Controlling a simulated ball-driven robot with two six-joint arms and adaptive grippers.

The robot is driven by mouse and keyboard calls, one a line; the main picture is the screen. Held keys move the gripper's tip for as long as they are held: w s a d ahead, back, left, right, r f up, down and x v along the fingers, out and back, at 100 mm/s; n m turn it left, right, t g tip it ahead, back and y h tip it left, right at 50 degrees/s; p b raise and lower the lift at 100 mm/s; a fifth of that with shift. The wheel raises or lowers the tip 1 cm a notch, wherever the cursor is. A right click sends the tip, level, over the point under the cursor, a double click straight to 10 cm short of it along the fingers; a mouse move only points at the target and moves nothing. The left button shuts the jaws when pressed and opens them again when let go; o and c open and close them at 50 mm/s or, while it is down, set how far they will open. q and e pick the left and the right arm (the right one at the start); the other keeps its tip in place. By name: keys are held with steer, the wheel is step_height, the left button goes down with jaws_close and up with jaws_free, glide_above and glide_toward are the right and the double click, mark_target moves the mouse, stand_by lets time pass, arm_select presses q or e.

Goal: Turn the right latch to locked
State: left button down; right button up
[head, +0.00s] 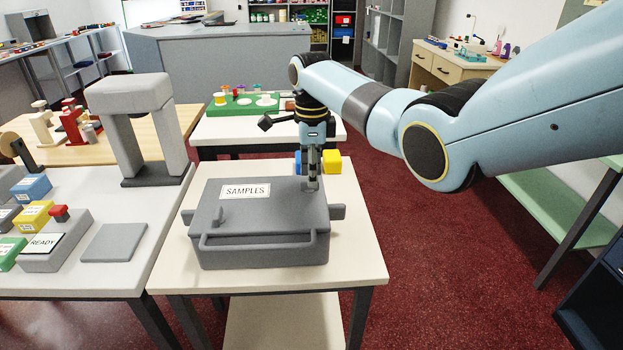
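A grey case (260,225) with a "SAMPLES" label (245,191) stands closed on a small pale table, its bar handle (262,242) at the front. A grey tab (338,212) sticks out on its right side, and a matching tab (187,217) on its left. I cannot tell for sure which part is the right latch or how it is turned. My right gripper (312,181) points down at the right rear of the lid, its fingers close together by a small light grey piece. Whether they grip it is unclear. My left gripper is not in view.
Yellow (332,160) and blue (299,163) blocks lie behind the case. On the left counter are a grey arch-shaped stand (136,130), a flat grey pad (114,242) and a "READY" box with a red button (58,212). A green tray (243,104) sits on the table behind.

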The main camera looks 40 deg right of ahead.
steer(key=shift+f, duration=1)
steer(key=shift+c, duration=0.4)
jaws_close()
